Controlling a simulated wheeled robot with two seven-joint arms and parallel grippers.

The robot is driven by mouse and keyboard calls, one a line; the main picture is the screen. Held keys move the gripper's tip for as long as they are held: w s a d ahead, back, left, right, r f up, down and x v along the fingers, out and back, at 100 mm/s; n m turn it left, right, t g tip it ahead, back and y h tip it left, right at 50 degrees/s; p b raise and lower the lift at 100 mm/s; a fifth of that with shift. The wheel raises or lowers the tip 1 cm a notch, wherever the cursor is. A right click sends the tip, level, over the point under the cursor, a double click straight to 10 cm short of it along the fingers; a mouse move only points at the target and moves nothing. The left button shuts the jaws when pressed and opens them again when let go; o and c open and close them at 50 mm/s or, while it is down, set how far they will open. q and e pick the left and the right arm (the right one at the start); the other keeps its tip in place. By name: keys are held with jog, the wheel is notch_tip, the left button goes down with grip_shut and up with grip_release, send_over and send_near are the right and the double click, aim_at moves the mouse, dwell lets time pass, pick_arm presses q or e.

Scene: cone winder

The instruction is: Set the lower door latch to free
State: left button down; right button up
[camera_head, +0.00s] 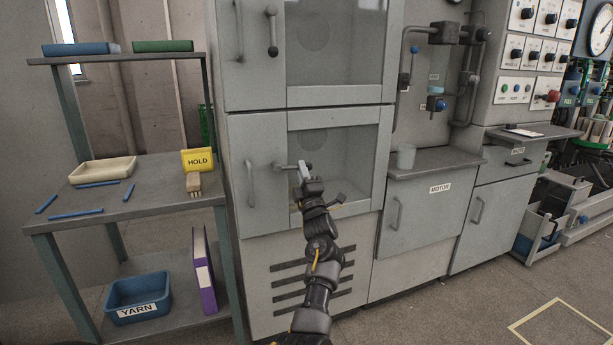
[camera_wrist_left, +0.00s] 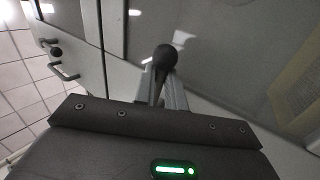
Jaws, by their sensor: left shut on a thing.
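The lower door latch (camera_head: 281,166) is a grey lever on the lower cabinet door (camera_head: 259,210). It lies about level, pointing right from its pivot. My left gripper (camera_head: 304,170) is in front of this door, shut on the latch's outer end. In the left wrist view, the dark round knob of the latch (camera_wrist_left: 164,57) sits between the fingers of the left gripper (camera_wrist_left: 168,88). The gripper hides part of the lever's end in the head view. My right gripper is not in view.
The upper door has its own latch (camera_head: 272,32), hanging down. A vertical door handle (camera_head: 250,183) is left of the lower latch. A shelf rack (camera_head: 140,190) with trays, blue rods and a yellow HOLD sign (camera_head: 198,161) stands left.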

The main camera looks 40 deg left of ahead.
pick_arm(q)
jog(key=shift+w+d+r, duration=0.2)
jog(key=c, duration=1.8)
grip_release()
jog(key=o, duration=0.4)
jog(key=shift+w+f, duration=0.1)
jog(key=shift+w, duration=0.05)
jog(key=v, duration=1)
jog(key=shift+s+d+f, duration=0.2)
jog(key=shift+s+d, duration=0.05)
jog(key=shift+s, duration=0.1)
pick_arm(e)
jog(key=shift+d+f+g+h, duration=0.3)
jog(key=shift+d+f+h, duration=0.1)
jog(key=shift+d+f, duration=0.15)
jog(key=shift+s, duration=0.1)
